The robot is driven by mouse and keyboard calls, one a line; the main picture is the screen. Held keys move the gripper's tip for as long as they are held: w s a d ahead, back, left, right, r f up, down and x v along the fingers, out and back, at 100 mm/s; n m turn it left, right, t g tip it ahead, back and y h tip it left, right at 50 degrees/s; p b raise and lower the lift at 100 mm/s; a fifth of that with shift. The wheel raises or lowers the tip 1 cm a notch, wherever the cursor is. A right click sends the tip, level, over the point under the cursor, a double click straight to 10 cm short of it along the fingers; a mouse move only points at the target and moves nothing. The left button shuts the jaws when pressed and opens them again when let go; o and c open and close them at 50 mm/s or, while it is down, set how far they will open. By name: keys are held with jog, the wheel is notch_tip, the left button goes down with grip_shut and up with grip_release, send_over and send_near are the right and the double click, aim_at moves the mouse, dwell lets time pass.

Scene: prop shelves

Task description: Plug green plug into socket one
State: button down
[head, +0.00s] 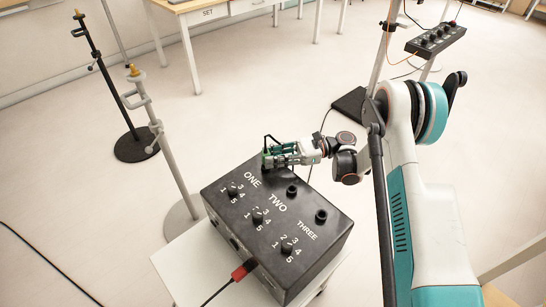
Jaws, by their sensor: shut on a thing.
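A black box (230,210) with white labels ONE, TWO and THREE stands on a small white table (182,262). Open sockets show beside TWO (292,190) and THREE (321,216). My gripper (270,157) is over the far corner of the box beside the label ONE, shut on a small green plug (267,162). The gripper lies almost level and reaches in from the right. Socket one is hidden by the plug and gripper. I cannot tell whether the plug is in the socket or just above it.
Knobs numbered 1 to 5 (257,217) stand on the box top. A red plug (243,270) with a black cable sits at its front side. Stands (160,130) rise to the left; another black box (436,38) is on a stand at upper right. Open floor lies behind.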

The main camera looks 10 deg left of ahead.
jog(key=shift+r+p, duration=0.5)
jog(key=shift+r, duration=0.8)
jog(key=shift+r+p, duration=0.6)
jog(key=shift+r, duration=1.4)
